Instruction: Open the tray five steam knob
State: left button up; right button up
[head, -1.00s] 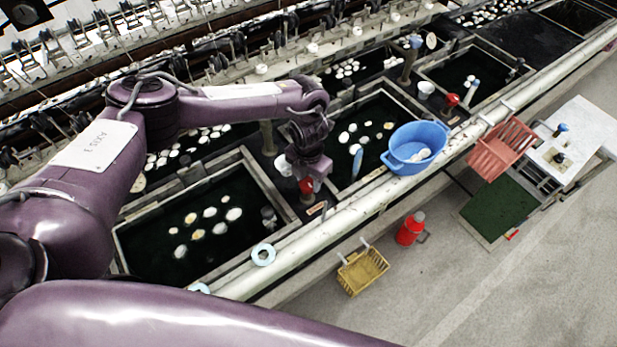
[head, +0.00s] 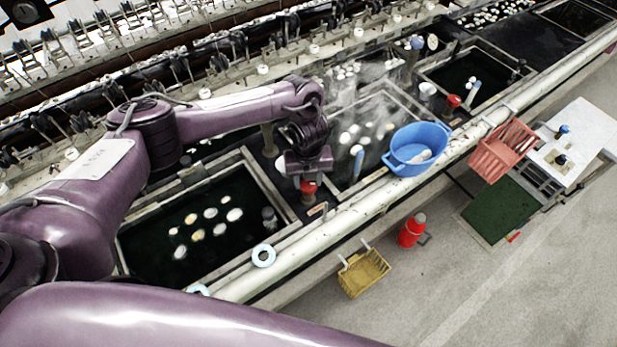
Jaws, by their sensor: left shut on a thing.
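A red steam knob (head: 308,187) stands on the ledge between two dark water trays. My left gripper (head: 307,177) points down right over this knob and is shut on it; the fingertips partly hide its top. The tray to the right of the knob (head: 375,150) holds pale cocoons, and white steam drifts over it. The tray to the left (head: 150,245) holds several cocoons in dark water with no steam. No number for either tray is readable. My right gripper is not in view.
A blue basin (head: 417,165) sits on the front rim right of the gripper. Another red knob (head: 453,101) stands farther right. A pale pipe runs along the front edge. A yellow basket (head: 364,283), a red flask (head: 411,230) and a red crate (head: 503,150) are in front.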

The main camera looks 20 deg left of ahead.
pick_arm(q)
jog(key=n+p, duration=0.1)
jog(key=n, duration=0.3)
jog(key=shift+a+r, duration=0.1)
jog(key=shift+r, duration=0.05)
jog(key=shift+n+p, duration=0.8)
jog(key=shift+n, duration=0.9)
jog(key=o, duration=1)
jog(key=shift+c, duration=0.2)
jog(key=shift+r, duration=0.1)
notch_tip(320, 180, up, 7)
jog(key=shift+r, duration=0.2)
